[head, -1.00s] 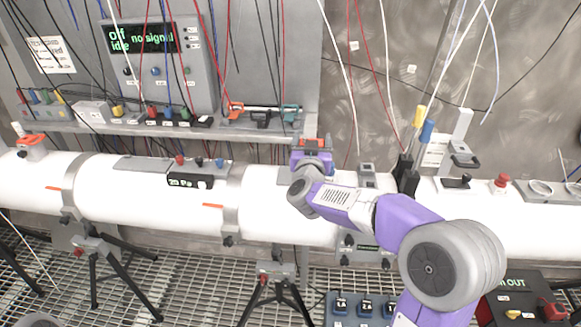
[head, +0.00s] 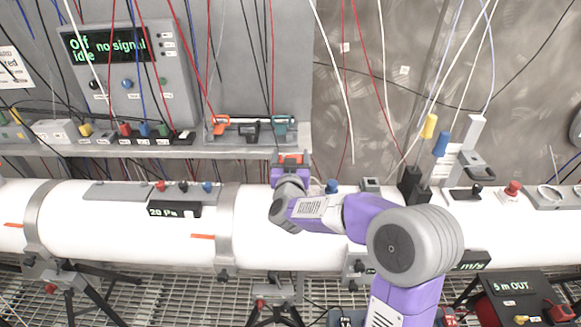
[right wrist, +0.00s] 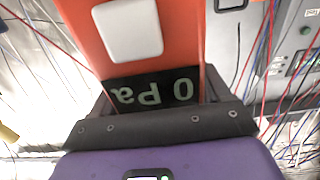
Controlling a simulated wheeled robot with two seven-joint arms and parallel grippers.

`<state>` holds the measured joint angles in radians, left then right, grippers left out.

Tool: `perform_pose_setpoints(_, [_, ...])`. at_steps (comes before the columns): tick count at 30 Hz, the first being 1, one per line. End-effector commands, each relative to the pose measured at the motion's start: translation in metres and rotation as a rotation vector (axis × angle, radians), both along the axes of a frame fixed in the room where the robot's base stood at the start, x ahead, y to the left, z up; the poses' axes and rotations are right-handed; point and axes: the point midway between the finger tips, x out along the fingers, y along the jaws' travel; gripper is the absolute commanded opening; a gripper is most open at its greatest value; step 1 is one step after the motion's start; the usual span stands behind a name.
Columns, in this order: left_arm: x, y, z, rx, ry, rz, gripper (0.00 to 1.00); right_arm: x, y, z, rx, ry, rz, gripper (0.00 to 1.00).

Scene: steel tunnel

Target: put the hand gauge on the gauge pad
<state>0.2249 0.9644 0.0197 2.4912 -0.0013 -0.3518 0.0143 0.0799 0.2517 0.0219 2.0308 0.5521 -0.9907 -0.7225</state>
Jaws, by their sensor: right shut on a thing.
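The hand gauge is orange with a white square face and a dark display reading "0 Pa", seen upside down in the right wrist view (right wrist: 128,30). My right gripper (right wrist: 155,105) is shut on it. In the head view the right gripper (head: 291,170) holds the orange gauge (head: 290,158) above the white pipe, just in front of the shelf's right end. Much of the gauge is hidden by the gripper. I cannot tell for certain which surface is the gauge pad; a flat grey plate (head: 118,191) lies on the pipe to the left. My left gripper is out of view.
The white pipe (head: 110,222) runs across the view. A "20 Pa" box (head: 174,210) sits on it. The shelf (head: 150,150) behind holds clamps and coloured plugs. Hanging cables and a black stand with yellow and blue handles (head: 412,185) crowd the space around my arm.

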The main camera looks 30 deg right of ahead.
Motion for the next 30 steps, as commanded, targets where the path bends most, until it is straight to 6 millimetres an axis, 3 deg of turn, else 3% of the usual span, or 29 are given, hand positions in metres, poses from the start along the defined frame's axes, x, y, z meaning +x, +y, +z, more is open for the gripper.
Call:
perform_pose_setpoints(4, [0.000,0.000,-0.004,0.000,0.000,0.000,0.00,0.000,0.000,-0.021,0.000,0.000,0.000,0.17])
perform_pose_setpoints(17, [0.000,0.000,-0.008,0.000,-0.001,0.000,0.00,0.000,0.000,-0.027,0.000,-0.002,0.000,0.17])
perform_pose_setpoints(18, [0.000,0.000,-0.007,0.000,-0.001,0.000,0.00,0.000,0.000,-0.026,0.001,-0.001,0.000,0.82])
perform_pose_setpoints(22, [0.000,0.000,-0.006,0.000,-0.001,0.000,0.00,0.000,0.000,-0.025,0.001,-0.001,0.000,1.00])
perform_pose_setpoints(30, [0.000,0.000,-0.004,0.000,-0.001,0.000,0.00,0.000,0.000,-0.023,0.001,-0.001,0.000,1.00])
